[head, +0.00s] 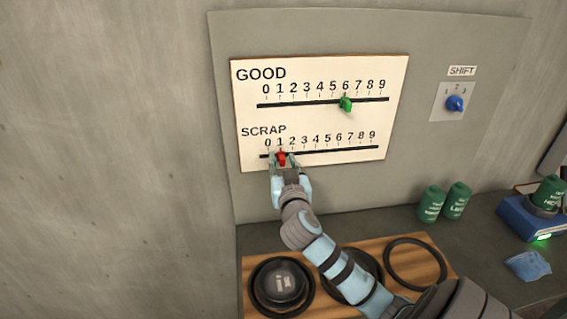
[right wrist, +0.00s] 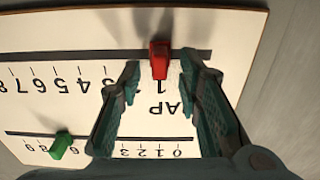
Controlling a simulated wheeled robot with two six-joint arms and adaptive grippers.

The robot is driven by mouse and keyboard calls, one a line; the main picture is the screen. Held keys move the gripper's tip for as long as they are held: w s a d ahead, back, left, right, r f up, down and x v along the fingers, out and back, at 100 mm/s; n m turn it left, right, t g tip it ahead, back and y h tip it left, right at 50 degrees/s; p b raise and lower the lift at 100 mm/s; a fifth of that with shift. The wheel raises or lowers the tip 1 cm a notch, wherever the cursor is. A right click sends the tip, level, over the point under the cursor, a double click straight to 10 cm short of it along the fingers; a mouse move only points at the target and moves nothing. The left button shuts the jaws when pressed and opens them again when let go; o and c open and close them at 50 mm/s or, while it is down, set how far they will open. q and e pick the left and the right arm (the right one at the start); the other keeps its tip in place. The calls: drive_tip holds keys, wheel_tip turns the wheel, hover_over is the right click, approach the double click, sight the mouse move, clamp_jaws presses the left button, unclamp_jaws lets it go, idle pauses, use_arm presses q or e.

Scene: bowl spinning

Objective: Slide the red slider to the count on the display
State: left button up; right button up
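The red slider (head: 282,158) sits on the SCRAP track (head: 335,152) at about the 1 mark. My right gripper (head: 284,163) is at the slider. In the right wrist view the red slider (right wrist: 160,60) stands between the two fingertips of the right gripper (right wrist: 161,72), with a visible gap on each side, so the gripper is open around it. A blue device (head: 520,217) at the right edge has a small green-lit display (head: 543,238), too small to read. My left gripper is not in view.
A green slider (head: 346,103) sits near 6 on the GOOD track above. A SHIFT knob (head: 455,103) is on the wall panel at right. Green canisters (head: 431,204) and a wooden board (head: 408,242) with black rings are on the counter. The SCRAP track right of the gripper is clear.

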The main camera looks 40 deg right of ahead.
drive_tip(key=v, duration=1.2)
